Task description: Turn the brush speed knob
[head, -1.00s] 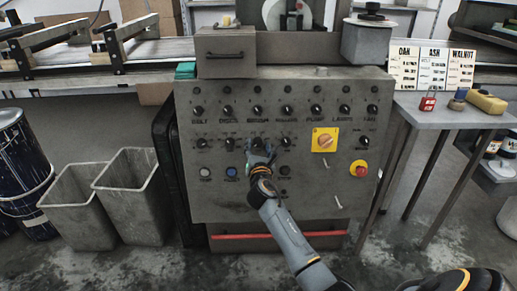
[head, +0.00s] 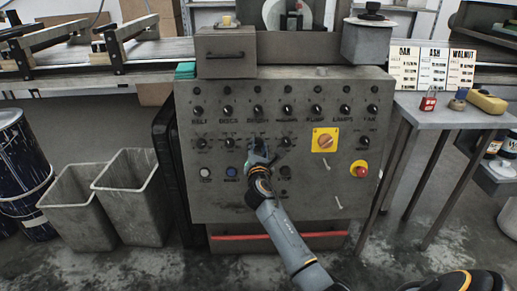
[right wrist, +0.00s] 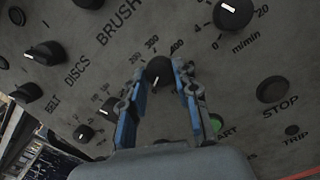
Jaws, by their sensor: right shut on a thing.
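The grey control panel (head: 310,190) faces me with rows of black knobs. The brush speed knob (right wrist: 158,72), black and round with a scale marked 200, 300 and 400, sits between the blue fingers of my right gripper (right wrist: 160,80) in the right wrist view. The gripper is shut on it. In the head view my right gripper (head: 260,154) reaches the panel from below and mostly hides this knob, under the BRUSH label. My left gripper is not in view.
Other knobs lie close by, including the m/min knob (right wrist: 233,12) and the DISCS knob (right wrist: 45,53). A green start button (right wrist: 215,124) and a black stop button (right wrist: 272,89) are near the right finger. A red emergency button (head: 360,169) is farther right.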

